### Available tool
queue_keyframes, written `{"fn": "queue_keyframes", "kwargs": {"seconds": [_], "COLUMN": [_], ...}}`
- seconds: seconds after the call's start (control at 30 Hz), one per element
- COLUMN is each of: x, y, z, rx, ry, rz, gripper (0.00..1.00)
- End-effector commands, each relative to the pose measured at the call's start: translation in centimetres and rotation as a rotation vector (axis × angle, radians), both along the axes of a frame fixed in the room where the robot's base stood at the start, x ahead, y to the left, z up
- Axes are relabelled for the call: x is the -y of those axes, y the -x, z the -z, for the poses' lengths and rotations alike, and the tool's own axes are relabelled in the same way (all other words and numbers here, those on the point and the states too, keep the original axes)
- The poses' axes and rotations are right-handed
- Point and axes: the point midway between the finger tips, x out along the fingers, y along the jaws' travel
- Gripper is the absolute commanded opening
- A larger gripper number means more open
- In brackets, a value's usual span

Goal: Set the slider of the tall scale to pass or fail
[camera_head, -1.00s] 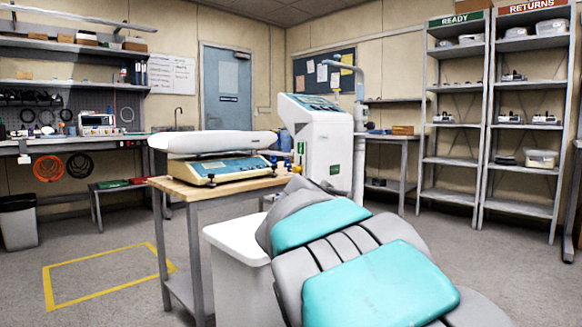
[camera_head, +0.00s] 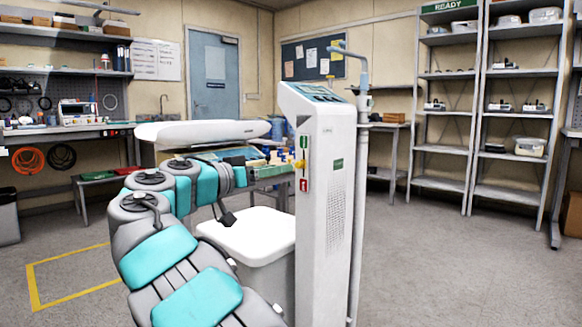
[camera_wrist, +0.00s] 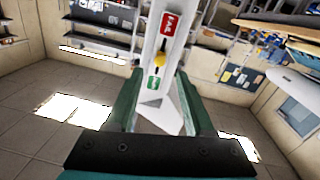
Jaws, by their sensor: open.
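The tall scale (camera_head: 326,200) is a white column with a sloped display on top, right of centre in the head view. Its side strip has a green label (camera_head: 304,142) above, a red label (camera_head: 303,185) below and a yellow slider knob (camera_head: 300,164) between them. The wrist view shows the strip upside down, with the red FAIL label (camera_wrist: 169,24) at the top, the yellow knob (camera_wrist: 160,60) near mid-strip and the green label (camera_wrist: 153,83) below. My gripper (camera_wrist: 159,72) is open, its dark green fingers either side of the strip in the picture. Contact cannot be told.
A white bin-like box (camera_head: 250,235) is left of the column. A pole (camera_head: 362,150) rises beside it. Shelves (camera_head: 440,130) stand at the back right. Floor at the right is clear.

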Motion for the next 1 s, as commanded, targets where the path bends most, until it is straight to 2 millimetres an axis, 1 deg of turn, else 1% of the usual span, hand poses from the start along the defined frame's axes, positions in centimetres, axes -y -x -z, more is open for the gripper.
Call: {"fn": "queue_keyframes", "kwargs": {"seconds": [0.1, 0.3, 0.47, 0.7, 0.77, 1.0], "x": [1.3, 3.0, 3.5, 3.5, 3.5, 3.5], "y": [-1.5, -3.2, -3.9, -4.0, -3.9, -4.0], "z": [0.1, 0.0, 0.0, 0.0, 0.0, 0.0], "rx": [-0.003, -0.001, -0.001, -0.001, -0.001, -0.001], "ry": [0.000, 0.000, 0.001, 0.001, 0.001, 0.001], "rz": [-0.001, 0.001, -0.001, -0.001, -0.001, -0.001], "gripper": [0.53, 0.53, 0.53, 0.53, 0.47, 0.20]}}
